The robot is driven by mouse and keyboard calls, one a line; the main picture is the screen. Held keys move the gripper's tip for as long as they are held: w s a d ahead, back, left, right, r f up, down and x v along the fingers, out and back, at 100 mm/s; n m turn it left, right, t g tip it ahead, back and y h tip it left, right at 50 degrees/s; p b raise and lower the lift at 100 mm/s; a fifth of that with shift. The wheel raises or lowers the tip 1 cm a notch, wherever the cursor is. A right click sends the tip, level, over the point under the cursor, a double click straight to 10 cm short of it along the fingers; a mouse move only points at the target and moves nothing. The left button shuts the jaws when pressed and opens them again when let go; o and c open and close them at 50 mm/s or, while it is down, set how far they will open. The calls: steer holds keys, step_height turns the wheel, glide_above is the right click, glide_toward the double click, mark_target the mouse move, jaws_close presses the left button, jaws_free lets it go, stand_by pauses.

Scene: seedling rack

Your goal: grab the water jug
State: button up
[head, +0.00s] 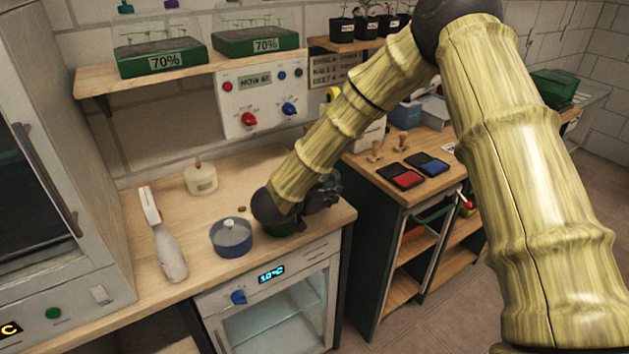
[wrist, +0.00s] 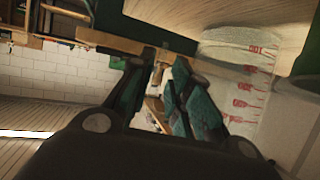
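In the wrist view, a clear cylindrical vessel with red measuring marks (wrist: 245,85), which looks like the water jug, lies at the right. It is beside my gripper's right finger, not between the fingers. My gripper (wrist: 157,66) has a gap between its dark left finger and teal right finger, with nothing held in it. I cannot tell whether the right finger touches the vessel. In the head view, my gripper (head: 322,194) is low over the right end of the wooden counter. The jug cannot be made out clearly there, where my arm and gripper cover that spot.
A blue lidded pot (head: 232,238), a white spray bottle (head: 170,252) and a cream jar (head: 201,179) stand left of my gripper on the counter (head: 130,215). Red and blue pads (head: 402,177) lie on the right-hand bench.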

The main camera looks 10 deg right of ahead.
steer(key=x, duration=0.3)
steer(key=shift+d+p, duration=0.2)
steer(key=shift+p, duration=0.1)
steer(key=shift+w+f, duration=0.1)
steer(key=shift+f, duration=0.1)
steer(key=shift+s+r, duration=0.2)
steer(key=shift+c, duration=0.2)
jaws_close()
steer(key=shift+r, duration=0.15)
